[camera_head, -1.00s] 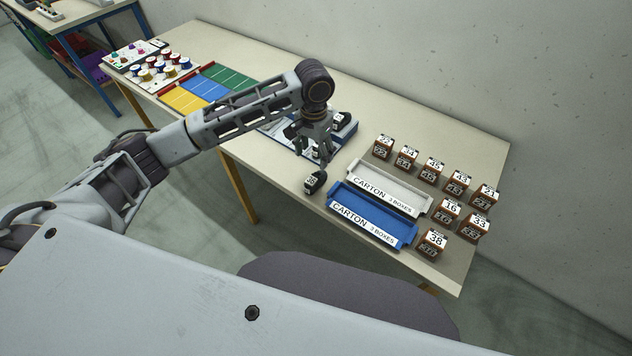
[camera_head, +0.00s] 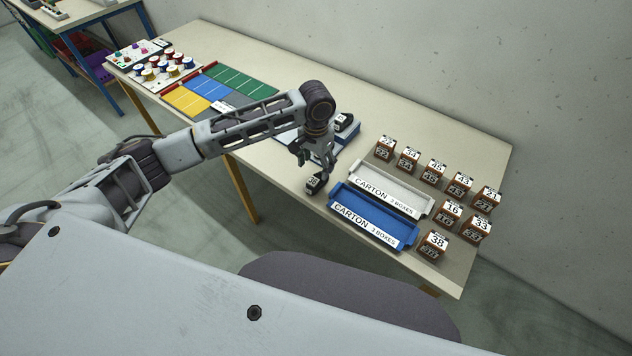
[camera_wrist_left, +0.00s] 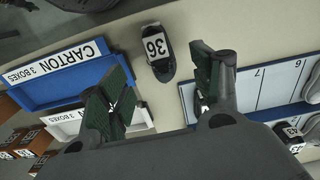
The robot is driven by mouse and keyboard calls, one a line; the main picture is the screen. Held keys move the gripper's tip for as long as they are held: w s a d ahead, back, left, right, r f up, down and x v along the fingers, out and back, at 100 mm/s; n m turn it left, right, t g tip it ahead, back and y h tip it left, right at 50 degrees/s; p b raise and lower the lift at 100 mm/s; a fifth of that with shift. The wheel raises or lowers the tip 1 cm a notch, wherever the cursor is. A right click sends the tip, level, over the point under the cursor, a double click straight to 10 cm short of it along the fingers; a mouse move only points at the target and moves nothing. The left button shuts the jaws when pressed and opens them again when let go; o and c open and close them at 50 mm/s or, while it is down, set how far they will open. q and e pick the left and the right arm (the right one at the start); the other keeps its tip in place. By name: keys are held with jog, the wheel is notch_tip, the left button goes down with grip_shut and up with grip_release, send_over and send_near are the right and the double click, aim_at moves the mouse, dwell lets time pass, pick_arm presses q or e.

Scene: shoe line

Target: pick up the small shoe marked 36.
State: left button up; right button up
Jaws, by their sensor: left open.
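The small dark shoe marked 36 (camera_head: 315,184) lies on the table near its front edge, left of the blue carton tray. In the left wrist view the shoe (camera_wrist_left: 157,52) shows its white 36 label, between and beyond the two fingers. My left gripper (camera_head: 316,160) is open and empty, just behind the shoe in the head view. In the left wrist view its green-padded fingers (camera_wrist_left: 162,95) stand wide apart, and neither visibly touches the shoe. My right gripper is not in view.
A blue carton tray (camera_head: 345,222) and a white carton tray (camera_head: 372,182) stand right of the shoe. Several numbered brown boxes (camera_head: 432,244) stand beyond them. A numbered board with other shoes (camera_wrist_left: 262,86) lies beside the gripper. Coloured mats (camera_head: 209,88) lie further left.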

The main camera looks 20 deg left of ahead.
aim_at(316, 177)
pick_arm(q)
jog(key=shift+f, duration=1.9)
jog(key=shift+f+p, duration=0.35)
jog(key=shift+f, duration=2.25)
jog(key=c, duration=1.1)
jog(key=shift+r, duration=0.15)
jog(key=shift+r, duration=4.9)
